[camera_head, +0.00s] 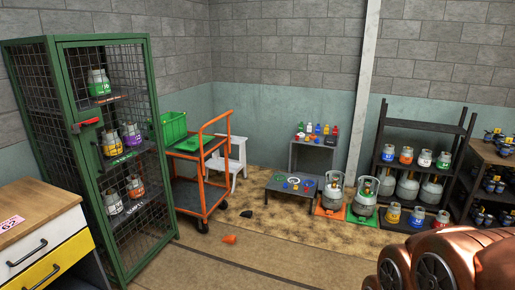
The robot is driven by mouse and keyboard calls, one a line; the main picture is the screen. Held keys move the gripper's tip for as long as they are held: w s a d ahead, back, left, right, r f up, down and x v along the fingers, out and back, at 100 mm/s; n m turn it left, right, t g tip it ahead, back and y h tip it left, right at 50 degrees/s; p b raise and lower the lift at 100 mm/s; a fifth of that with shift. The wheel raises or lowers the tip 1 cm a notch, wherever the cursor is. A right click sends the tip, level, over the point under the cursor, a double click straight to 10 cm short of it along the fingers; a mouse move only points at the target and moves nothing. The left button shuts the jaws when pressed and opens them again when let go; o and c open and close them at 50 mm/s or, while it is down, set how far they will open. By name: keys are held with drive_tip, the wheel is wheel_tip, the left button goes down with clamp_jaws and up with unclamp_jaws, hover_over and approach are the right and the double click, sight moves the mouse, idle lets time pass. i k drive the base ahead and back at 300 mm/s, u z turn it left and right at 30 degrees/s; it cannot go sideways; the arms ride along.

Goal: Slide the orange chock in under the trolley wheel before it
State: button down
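The orange chock (230,239) lies on the floor in front of the trolley, a little to the right of its front wheel and apart from it. The orange trolley (192,192) stands beside the green cage, with a raised handle at its right end. Its dark front wheel (202,227) rests on the floor near the chock. Another wheel (223,204) shows farther back at the right. My gripper is not in view.
A dark wedge-like piece (246,213) lies on the floor right of the trolley. The green mesh cage (135,244) of gas bottles stands left. A low dark table (291,192) and gas bottles (334,190) stand behind. Floor in front of the chock is clear.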

sight(231, 239)
drive_tip(key=z, duration=0.15)
drive_tip(key=i, duration=1.85)
drive_tip(key=u, duration=0.95)
drive_tip(key=i, duration=1.85)
drive_tip(key=u, duration=0.9)
